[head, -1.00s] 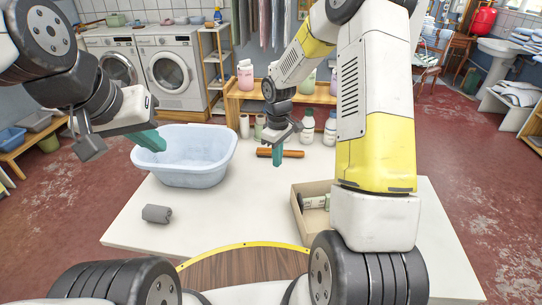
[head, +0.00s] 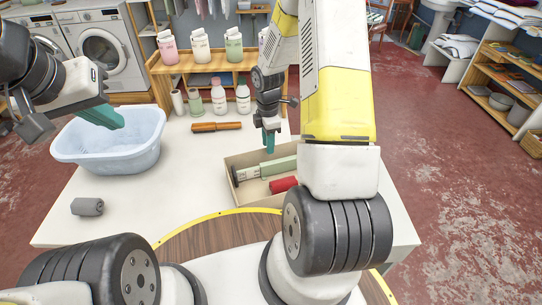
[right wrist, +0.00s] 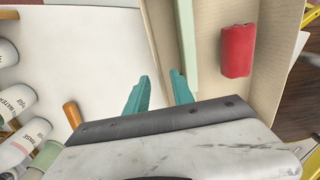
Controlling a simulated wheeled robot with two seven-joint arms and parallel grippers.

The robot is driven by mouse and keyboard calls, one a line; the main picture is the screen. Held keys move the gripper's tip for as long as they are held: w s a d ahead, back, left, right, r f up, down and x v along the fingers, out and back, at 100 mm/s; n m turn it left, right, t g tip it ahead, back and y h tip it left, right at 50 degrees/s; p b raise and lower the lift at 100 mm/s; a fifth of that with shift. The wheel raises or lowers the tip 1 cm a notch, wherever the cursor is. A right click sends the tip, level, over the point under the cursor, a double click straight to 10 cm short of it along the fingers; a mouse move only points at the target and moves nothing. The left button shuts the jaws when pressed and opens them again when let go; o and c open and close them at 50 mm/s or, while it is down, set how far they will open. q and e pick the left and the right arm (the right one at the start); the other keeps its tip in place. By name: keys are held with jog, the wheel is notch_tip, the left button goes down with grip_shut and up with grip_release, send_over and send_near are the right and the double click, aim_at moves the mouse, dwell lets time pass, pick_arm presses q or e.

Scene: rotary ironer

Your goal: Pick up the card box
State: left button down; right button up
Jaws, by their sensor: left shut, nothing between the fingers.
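The card box (head: 236,188) is an open, shallow tan carton on the white table, partly hidden by my right arm. It holds a grey and green tube-like item (head: 265,169) and a red cylinder (head: 283,185); the red cylinder also shows in the right wrist view (right wrist: 237,50). My right gripper (head: 269,141) points down at the box's far side. In the right wrist view its teal fingers (right wrist: 160,90) are apart, near the box wall (right wrist: 163,35), with nothing clearly held. My left gripper (head: 103,116) is shut and empty, over the blue basin.
The light blue basin (head: 110,152) stands at the table's left. A grey roll (head: 87,206) lies in front of it. An orange-brown roller (head: 216,127) and several bottles (head: 219,97) are at the back. The table's middle (head: 170,185) is clear.

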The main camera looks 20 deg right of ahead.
jog(key=f, duration=0.5)
jog(key=shift+d+f, duration=0.1)
jog(key=shift+d, duration=0.1)
grip_shut()
dwell(1.1)
